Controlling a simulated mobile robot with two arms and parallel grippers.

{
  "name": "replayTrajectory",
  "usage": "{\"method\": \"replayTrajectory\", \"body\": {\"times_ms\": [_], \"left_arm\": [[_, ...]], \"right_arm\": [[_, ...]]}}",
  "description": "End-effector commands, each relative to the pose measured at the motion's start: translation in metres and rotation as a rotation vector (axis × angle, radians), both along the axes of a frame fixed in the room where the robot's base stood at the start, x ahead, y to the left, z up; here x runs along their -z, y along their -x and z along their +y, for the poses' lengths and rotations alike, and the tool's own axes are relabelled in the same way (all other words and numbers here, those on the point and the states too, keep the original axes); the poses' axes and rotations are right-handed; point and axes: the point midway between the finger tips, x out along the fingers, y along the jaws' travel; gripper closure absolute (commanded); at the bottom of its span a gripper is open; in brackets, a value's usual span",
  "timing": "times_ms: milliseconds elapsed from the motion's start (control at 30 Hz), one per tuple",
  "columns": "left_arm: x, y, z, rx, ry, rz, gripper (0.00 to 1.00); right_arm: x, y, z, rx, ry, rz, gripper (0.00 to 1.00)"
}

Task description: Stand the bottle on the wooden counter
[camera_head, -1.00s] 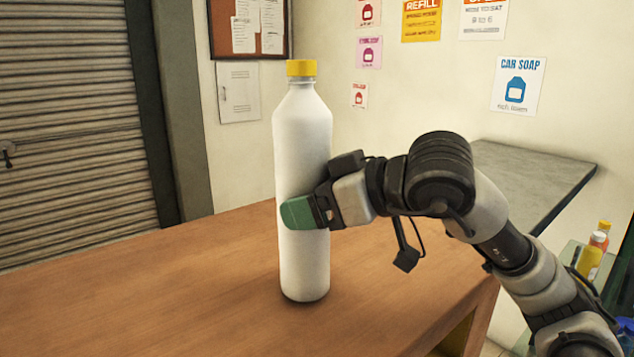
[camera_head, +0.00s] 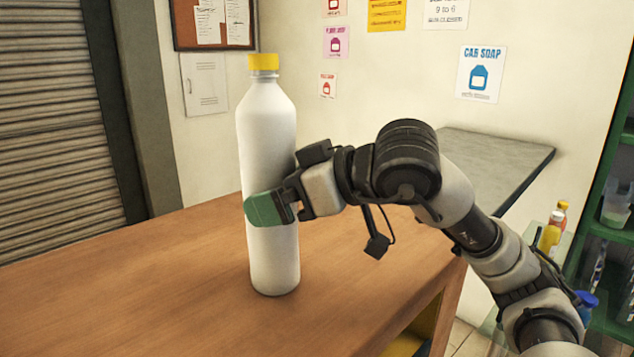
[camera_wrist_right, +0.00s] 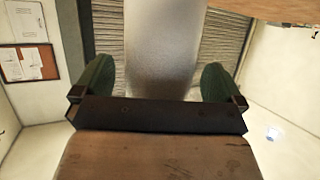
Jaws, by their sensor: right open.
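The white bottle (camera_head: 268,140) with a yellow cap (camera_head: 263,62) stands close to upright on the wooden counter (camera_head: 150,285). Its base appears to rest on the wood. My right gripper (camera_head: 270,207) is at the bottle's middle, one green finger crossing in front of it. In the right wrist view the bottle (camera_wrist_right: 163,45) lies between the two green fingers (camera_wrist_right: 160,88), with a gap on each side. The gripper is open around the bottle, not clamped on it. The far finger is hidden in the head view. My left gripper is out of view.
A grey table (camera_head: 495,165) stands behind my right arm. Small bottles (camera_head: 550,238) and a green shelf (camera_head: 608,240) are at the right. The counter left of the bottle is clear. A roller shutter (camera_head: 50,120) and a postered wall are behind.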

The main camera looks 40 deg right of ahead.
Motion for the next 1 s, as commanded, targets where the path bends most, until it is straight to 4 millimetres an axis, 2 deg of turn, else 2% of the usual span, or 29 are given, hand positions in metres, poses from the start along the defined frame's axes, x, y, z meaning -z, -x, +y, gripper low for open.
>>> {"method": "replayTrajectory", "body": {"times_ms": [300,500,700,1000], "left_arm": [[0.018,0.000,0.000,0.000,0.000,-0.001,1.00],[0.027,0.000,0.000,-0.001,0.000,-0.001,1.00],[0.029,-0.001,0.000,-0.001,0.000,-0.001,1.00],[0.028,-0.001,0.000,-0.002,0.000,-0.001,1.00]], "right_arm": [[-0.022,0.052,-0.032,0.008,0.003,-0.005,0.00],[-0.036,0.079,-0.048,0.006,0.002,-0.002,0.00],[-0.043,0.091,-0.053,0.002,0.002,-0.001,0.00],[-0.044,0.091,-0.053,0.001,0.001,-0.001,0.00]]}}
